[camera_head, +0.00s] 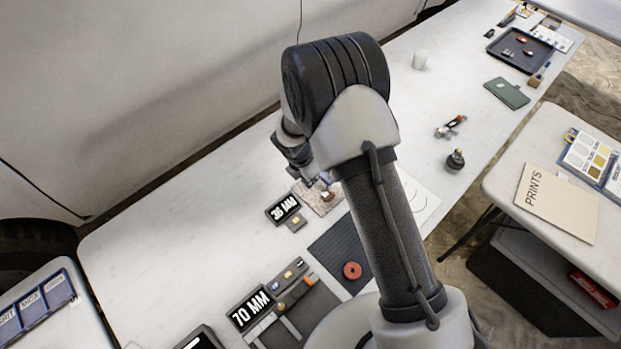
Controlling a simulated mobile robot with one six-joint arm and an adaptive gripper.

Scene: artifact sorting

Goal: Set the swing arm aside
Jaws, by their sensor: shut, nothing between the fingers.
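My gripper (313,183) is small and partly hidden behind my own arm. It is shut and empty, pointing down over a small speckled mat (331,208) with a small brown-orange piece (327,196) on it. Whether the fingertips touch anything there is not clear. I cannot tell for certain which thing is the swing arm. A slim grey tool with an orange-red part (451,126) lies on the white table to the right of my arm. A dark round-based object with a brass-like top (455,160) stands just below it.
The long white table (190,235) is mostly clear at left. A "35 MM" display (283,208), a "70 MM" display (251,311), a ribbed dark mat (335,250) and a red ring (352,270) lie near my arm. A dark tray (508,62) and green clipboard (507,92) lie farther off.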

